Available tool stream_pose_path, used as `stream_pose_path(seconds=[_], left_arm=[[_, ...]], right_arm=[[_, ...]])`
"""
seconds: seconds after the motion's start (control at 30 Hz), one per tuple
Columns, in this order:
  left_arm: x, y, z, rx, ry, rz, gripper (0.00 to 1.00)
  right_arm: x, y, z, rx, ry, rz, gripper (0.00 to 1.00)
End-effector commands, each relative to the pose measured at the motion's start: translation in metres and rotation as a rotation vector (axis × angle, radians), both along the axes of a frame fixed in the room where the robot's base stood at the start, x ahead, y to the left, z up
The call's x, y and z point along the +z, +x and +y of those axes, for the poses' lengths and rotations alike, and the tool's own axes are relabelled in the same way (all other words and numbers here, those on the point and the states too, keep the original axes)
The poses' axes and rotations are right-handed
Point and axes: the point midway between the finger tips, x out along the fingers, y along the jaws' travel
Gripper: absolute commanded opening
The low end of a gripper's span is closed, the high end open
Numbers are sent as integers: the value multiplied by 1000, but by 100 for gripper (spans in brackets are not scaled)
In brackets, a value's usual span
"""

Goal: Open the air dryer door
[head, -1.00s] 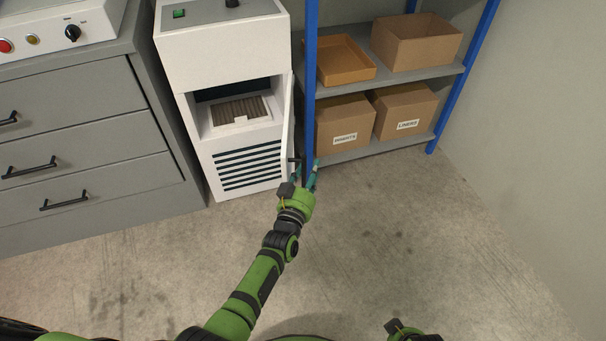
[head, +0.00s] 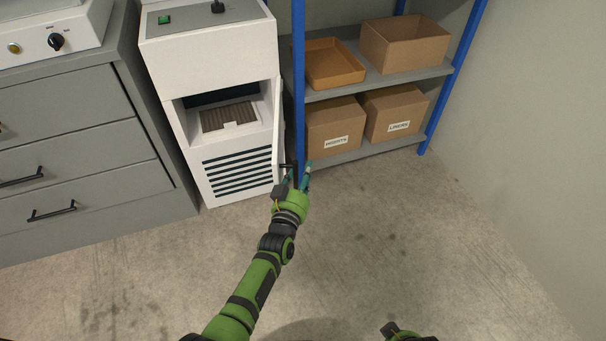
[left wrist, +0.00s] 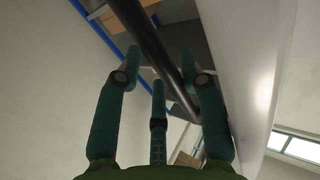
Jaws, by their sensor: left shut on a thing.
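The air dryer is a white cabinet (head: 215,50) at the upper middle of the head view, with a slatted vent low on its front. Its door (head: 279,125) stands open on the right side, seen nearly edge-on, and the recess with a brown finned part (head: 229,116) shows. My left gripper (head: 296,177) is at the door's lower free end, shut on the black door handle (left wrist: 152,45). In the left wrist view its fingers are around the bar, and the pale door panel (left wrist: 250,70) runs along the right. Only part of my right gripper (head: 398,331) shows at the bottom edge; its fingers cannot be made out.
A blue-posted shelf rack (head: 380,80) with cardboard boxes and an orange-brown tray (head: 335,64) stands close right of the door; its front post (head: 298,60) is beside the gripper. A grey drawer cabinet (head: 75,150) stands left. The floor (head: 390,240) in front is clear.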

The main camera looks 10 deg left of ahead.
Motion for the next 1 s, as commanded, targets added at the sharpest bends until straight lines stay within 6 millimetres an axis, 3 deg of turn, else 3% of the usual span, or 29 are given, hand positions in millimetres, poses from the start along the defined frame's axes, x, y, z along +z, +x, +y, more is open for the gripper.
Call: stream_pose_path(seconds=[0.27, 0.7, 1.0], left_arm=[[-2, -12, 0, -1, -1, 1, 32], [-2, -93, 12, -4, -1, 4, 32], [-1, -118, 17, -2, -1, 1, 32]], right_arm=[[1, 4, -1, -1, -1, -6, 0], [1, 2, -1, 0, -1, -2, 0], [1, 2, 0, 0, -1, -2, 0]])
